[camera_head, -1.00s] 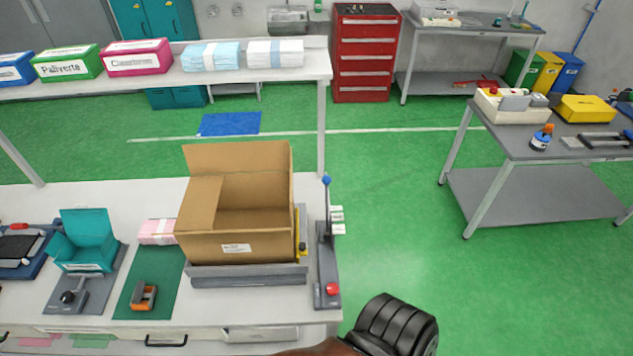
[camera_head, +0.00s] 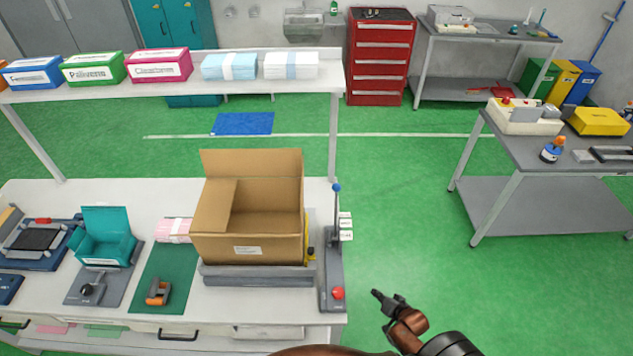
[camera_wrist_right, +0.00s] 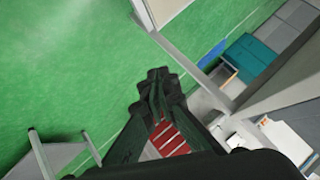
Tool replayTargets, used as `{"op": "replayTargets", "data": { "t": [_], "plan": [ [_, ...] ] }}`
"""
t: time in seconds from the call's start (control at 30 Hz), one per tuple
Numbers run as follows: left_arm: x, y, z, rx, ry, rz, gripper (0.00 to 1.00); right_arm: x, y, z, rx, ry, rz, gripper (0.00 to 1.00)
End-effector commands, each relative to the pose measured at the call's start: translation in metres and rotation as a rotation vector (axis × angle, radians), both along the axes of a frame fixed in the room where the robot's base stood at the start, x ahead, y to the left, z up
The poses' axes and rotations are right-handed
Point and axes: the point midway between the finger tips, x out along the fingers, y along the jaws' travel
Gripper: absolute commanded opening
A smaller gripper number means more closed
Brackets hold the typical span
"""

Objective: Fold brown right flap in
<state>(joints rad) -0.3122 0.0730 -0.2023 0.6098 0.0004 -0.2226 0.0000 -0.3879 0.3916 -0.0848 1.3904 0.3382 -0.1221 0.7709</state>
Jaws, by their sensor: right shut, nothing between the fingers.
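The brown cardboard box (camera_head: 248,249) stands open-topped in a grey holder (camera_head: 258,275) on the white bench. Its back flap (camera_head: 252,163) stands up, and its left flap (camera_head: 213,206) lies over the left part of the opening. The right flap cannot be told clearly from the box's right side. My right gripper (camera_head: 379,296) is shut and empty, in front of and to the right of the bench, well apart from the box. Its dark fingers also show in the right wrist view (camera_wrist_right: 157,77), over the floor. My left gripper is not in view.
A lever stand (camera_head: 333,260) with a blue knob and red button stands just right of the box. A teal box (camera_head: 104,236), a green mat (camera_head: 164,275) and a pink stack (camera_head: 175,230) are to its left. Green floor (camera_head: 405,240) right of the bench is clear.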

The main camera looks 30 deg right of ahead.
Motion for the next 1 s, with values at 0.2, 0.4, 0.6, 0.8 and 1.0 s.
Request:
{"op": "replayTargets", "data": {
  "t": [0.2, 0.4, 0.6, 0.8, 1.0],
  "plan": [
    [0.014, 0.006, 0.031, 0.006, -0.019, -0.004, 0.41, 0.101, 0.004, 0.251, 0.379, -0.403, -0.089, 0.0],
    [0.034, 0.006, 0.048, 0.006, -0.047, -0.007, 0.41, 0.127, 0.054, 0.417, 0.722, -0.578, -0.036, 0.0],
    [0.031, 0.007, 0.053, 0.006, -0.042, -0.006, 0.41, 0.127, 0.087, 0.487, 0.894, -0.619, 0.012, 0.0],
    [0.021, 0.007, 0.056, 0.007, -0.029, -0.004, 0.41, 0.143, 0.094, 0.496, 0.916, -0.624, 0.017, 0.0],
    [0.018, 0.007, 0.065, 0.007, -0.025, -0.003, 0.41, 0.18, 0.103, 0.498, 0.915, -0.625, 0.018, 0.0]
  ]
}}
